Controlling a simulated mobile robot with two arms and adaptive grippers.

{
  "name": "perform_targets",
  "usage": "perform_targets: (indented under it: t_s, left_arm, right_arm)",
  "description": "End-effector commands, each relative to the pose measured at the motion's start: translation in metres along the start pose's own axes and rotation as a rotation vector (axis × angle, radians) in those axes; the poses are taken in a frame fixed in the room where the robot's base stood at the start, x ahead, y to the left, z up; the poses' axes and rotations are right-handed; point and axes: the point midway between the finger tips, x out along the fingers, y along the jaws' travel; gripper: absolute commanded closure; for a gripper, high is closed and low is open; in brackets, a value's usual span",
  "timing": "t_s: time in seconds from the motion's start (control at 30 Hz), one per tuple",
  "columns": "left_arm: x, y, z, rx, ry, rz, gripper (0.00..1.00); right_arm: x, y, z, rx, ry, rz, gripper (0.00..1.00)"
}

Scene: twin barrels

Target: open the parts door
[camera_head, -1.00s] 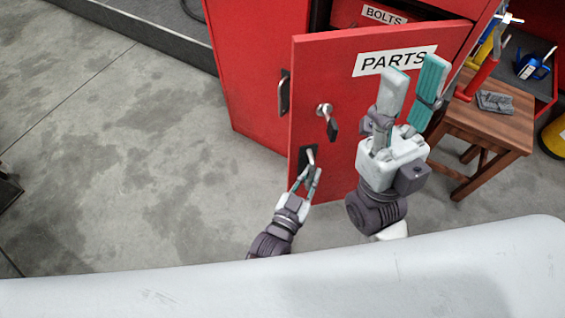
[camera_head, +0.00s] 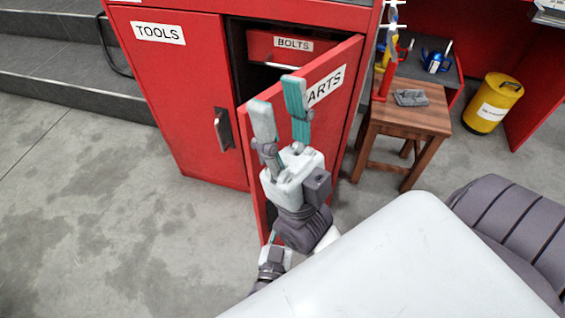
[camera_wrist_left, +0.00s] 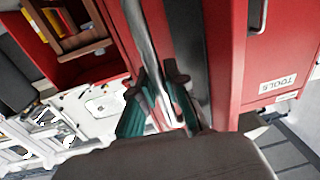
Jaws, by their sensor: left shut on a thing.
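The red parts door (camera_head: 335,115) stands partly open, swung outward from the cabinet, its label partly covered by my right gripper. My right gripper (camera_head: 276,95) is raised in front of the door with its two fingers apart and nothing between them. My left gripper (camera_head: 273,262) is low by the door's free edge, mostly hidden behind my right arm. In the left wrist view, my left gripper (camera_wrist_left: 160,88) is shut on the silver door handle (camera_wrist_left: 142,35). The handle is hidden in the head view.
The closed tools door (camera_head: 185,90) is left of the opening, where a bolts drawer (camera_head: 280,48) shows. A wooden stool (camera_head: 410,118) with small items stands right of the parts door, near a yellow bin (camera_head: 492,103). Bare floor lies at left.

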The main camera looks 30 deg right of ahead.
Motion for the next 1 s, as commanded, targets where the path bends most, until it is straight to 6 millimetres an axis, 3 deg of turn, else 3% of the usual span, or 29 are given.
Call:
perform_targets:
  t_s: [0.1, 0.13, 0.27, 0.67, 1.0]
  left_arm:
    - [0.0, 0.001, 0.0, 0.001, 0.0, 0.002, 1.0]
    - [0.0, 0.001, 0.0, 0.001, 0.0, 0.002, 0.82]
    - [0.0, 0.001, 0.0, 0.001, 0.0, 0.001, 0.61]
    - [-0.007, 0.0, 0.001, 0.0, -0.001, 0.0, 0.61]
    - [-0.074, 0.001, 0.001, 0.0, -0.003, 0.002, 0.61]
  right_arm:
    - [0.0, 0.0, 0.0, -0.001, 0.0, 0.0, 0.6]
    - [0.0, 0.0, 0.0, -0.001, 0.0, 0.0, 0.6]
    - [0.0, 0.0, 0.0, -0.002, 0.0, 0.0, 0.6]
    - [0.0, 0.001, -0.001, -0.002, 0.004, 0.001, 0.6]
    - [0.0, 0.0, -0.001, -0.001, 0.002, 0.001, 0.6]
